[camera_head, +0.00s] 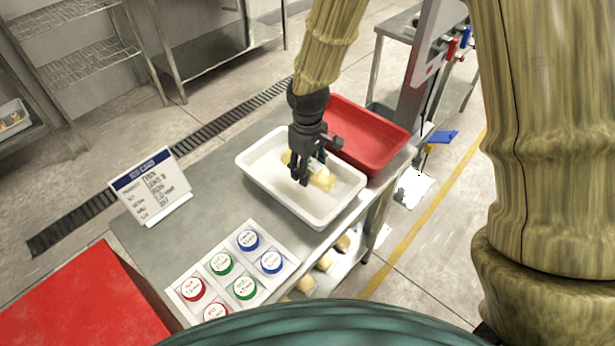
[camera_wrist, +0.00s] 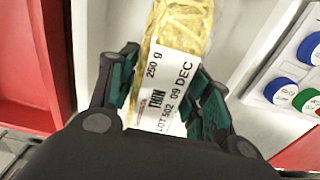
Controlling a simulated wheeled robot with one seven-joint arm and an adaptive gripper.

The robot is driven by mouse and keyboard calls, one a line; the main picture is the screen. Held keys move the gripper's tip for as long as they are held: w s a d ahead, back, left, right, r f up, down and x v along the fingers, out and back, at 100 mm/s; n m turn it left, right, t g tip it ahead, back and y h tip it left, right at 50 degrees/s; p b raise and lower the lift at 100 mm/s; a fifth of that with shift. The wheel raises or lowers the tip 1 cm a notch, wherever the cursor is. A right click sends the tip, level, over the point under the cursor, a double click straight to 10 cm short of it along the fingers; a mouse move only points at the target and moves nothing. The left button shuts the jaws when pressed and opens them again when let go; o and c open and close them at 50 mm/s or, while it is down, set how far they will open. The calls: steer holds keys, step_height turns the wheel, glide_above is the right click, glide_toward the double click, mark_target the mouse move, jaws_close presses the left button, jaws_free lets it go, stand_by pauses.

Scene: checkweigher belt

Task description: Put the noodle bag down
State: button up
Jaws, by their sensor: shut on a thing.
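The noodle bag (camera_wrist: 180,70) is yellow with a white printed label reading "250 g", "THIN" and "09 DEC". My gripper (camera_head: 305,170) points down over the white tray (camera_head: 333,217) and is shut on the bag. In the wrist view my gripper (camera_wrist: 172,105) has a dark finger on each side of the bag's labelled end. In the head view the bag (camera_head: 323,178) is within the tray's outline, partly hidden by the fingers. I cannot tell whether it touches the tray floor.
A red tray (camera_head: 390,128) stands right behind the white tray. On the steel table (camera_head: 210,215) are a white board with coloured round lids (camera_head: 248,240) and a standing sign (camera_head: 152,187). A red surface (camera_head: 75,300) lies at the lower left.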

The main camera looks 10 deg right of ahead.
mark_target(308, 187)
steer(key=shift+f+p, duration=0.4)
steer(key=shift+f, duration=1.9)
steer(key=shift+f, duration=0.15)
steer(key=o, duration=1.3)
steer(key=shift+r+b, duration=1.2)
steer(key=shift+r, duration=4.95)
